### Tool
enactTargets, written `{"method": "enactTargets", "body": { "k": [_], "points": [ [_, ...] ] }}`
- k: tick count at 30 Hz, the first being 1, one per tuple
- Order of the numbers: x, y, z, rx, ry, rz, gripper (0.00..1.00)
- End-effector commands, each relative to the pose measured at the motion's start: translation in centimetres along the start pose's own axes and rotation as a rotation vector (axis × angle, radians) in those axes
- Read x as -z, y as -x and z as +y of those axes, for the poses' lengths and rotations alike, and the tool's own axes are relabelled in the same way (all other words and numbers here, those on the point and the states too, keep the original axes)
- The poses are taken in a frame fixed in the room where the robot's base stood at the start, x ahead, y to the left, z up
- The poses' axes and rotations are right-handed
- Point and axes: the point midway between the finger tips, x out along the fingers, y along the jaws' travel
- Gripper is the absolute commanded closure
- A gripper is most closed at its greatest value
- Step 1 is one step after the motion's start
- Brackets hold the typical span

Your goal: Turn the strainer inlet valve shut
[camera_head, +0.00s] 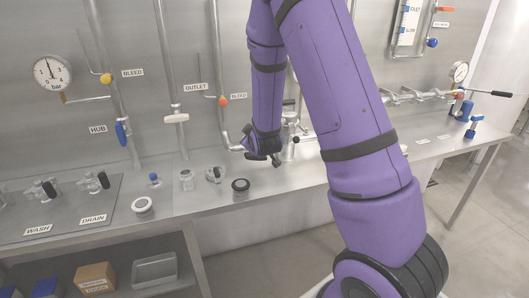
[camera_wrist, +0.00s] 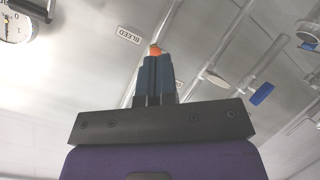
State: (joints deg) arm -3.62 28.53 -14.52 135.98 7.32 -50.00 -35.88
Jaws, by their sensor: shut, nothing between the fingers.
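No label reading strainer inlet is legible, so I cannot tell which handle is that valve; part of the wall piping is hidden behind my purple arm. A small black-knobbed fitting (camera_head: 295,139) stands just right of my gripper.
A blue hub handle (camera_head: 122,133), a yellow bleed knob (camera_head: 106,78) and a pressure gauge (camera_head: 52,73) are on the left wall. Small parts, including a dark-topped ring (camera_head: 240,185), stand on the steel bench (camera_head: 205,205). A black-tipped lever (camera_head: 502,94) juts out at right.

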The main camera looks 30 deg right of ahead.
Motion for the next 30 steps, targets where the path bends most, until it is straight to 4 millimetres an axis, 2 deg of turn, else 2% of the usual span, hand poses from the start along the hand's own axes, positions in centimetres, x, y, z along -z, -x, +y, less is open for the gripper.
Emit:
{"method": "enactTargets", "body": {
  "k": [1,6,11,15,24,30],
  "points": [
    [1.2,1.1,0.6,0.021,-0.035,-0.008,1.0],
    [3.9,4.7,1.6,0.108,-0.14,-0.056,1.0],
    [6.1,8.7,2.3,0.191,-0.222,-0.105,1.0],
    [7.5,12.6,2.9,0.257,-0.283,-0.149,1.0],
    [9.1,22.1,3.8,0.38,-0.377,-0.264,1.0],
    [9.0,27.1,4.1,0.427,-0.41,-0.341,1.0]
  ]
}}
